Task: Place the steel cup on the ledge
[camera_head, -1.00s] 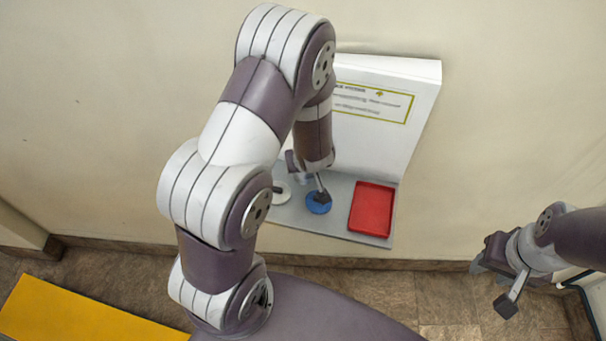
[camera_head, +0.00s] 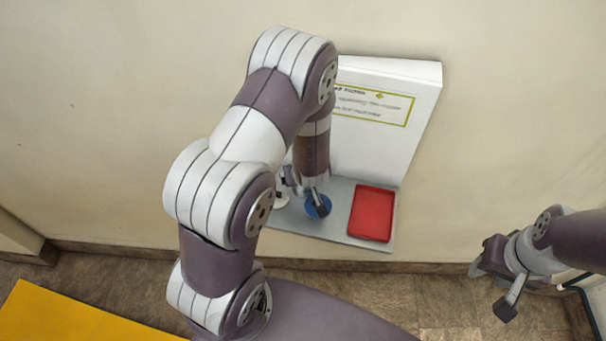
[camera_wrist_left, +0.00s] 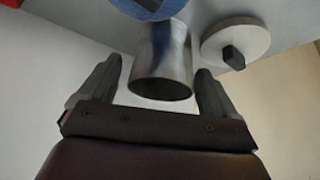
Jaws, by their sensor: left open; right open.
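The steel cup (camera_wrist_left: 163,62) is a shiny open cylinder between the two fingers of my left gripper (camera_wrist_left: 160,82) in the left wrist view. The fingers are open, with a gap visible on each side of the cup. In the head view my left gripper (camera_head: 304,196) is low over the grey ledge (camera_head: 338,228), partly hidden by its own arm, and the cup cannot be made out clearly. My right gripper (camera_head: 490,288) is open and empty at the right, away from the ledge.
A blue round piece (camera_head: 318,206) and a red tray (camera_head: 372,213) are on the grey ledge. A white disc with a dark knob (camera_wrist_left: 236,45) is beside the cup. A white panel with a sign (camera_head: 385,125) stands behind. A yellow surface (camera_head: 75,315) is at lower left.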

